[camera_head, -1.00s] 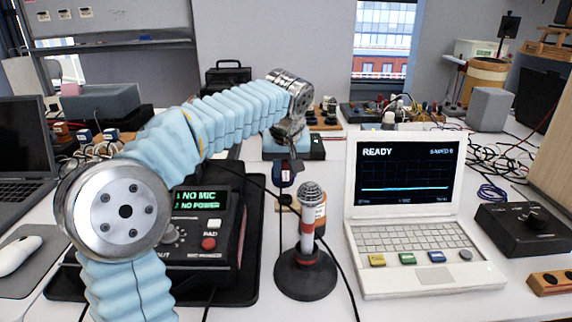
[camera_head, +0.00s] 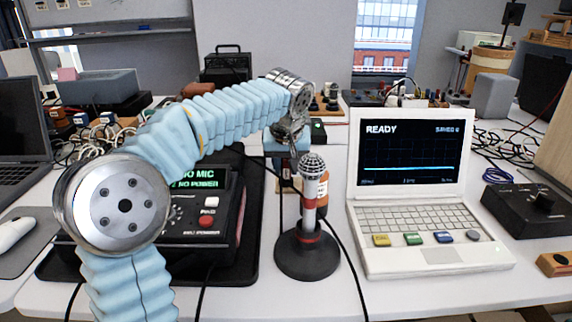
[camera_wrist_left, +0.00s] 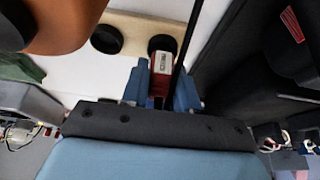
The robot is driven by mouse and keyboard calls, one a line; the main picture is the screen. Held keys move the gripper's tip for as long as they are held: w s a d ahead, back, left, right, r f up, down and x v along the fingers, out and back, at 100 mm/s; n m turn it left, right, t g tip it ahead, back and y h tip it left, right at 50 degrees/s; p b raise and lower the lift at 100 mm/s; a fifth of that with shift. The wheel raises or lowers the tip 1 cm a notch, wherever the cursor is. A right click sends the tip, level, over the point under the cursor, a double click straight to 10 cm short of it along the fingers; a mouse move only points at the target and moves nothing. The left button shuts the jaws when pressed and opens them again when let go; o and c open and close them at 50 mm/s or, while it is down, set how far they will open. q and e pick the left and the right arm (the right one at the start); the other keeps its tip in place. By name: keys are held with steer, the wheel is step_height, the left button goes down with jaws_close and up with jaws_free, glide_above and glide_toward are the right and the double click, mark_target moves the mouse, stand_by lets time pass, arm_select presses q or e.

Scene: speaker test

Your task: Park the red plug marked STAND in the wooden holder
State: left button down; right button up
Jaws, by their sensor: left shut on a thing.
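My left gripper (camera_wrist_left: 162,92) is shut on the red plug (camera_wrist_left: 161,64), which has a white label with small lettering I cannot read surely. The pale wooden holder (camera_wrist_left: 135,24) has two dark round holes in the left wrist view. The plug's far end lines up with the right-hand hole; I cannot tell whether it has entered. A black cable runs past the plug. In the head view my left gripper (camera_head: 291,152) is behind the microphone (camera_head: 311,200), which hides much of the plug and holder. My right gripper is not in view.
The microphone stands upright on a round black base, close in front of the gripper. A white laptop (camera_head: 412,215) reading READY is to the right. A black mixer (camera_head: 200,212) lies under my left arm. An orange rounded thing (camera_wrist_left: 60,22) is near the holder in the left wrist view.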

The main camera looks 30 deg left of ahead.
arm_select(q)
steer(key=shift+f, duration=0.25)
stand_by(0.4)
steer(key=c, duration=0.8)
jaws_free()
steer(key=p+v, duration=0.2)
steer(key=v, duration=1.2)
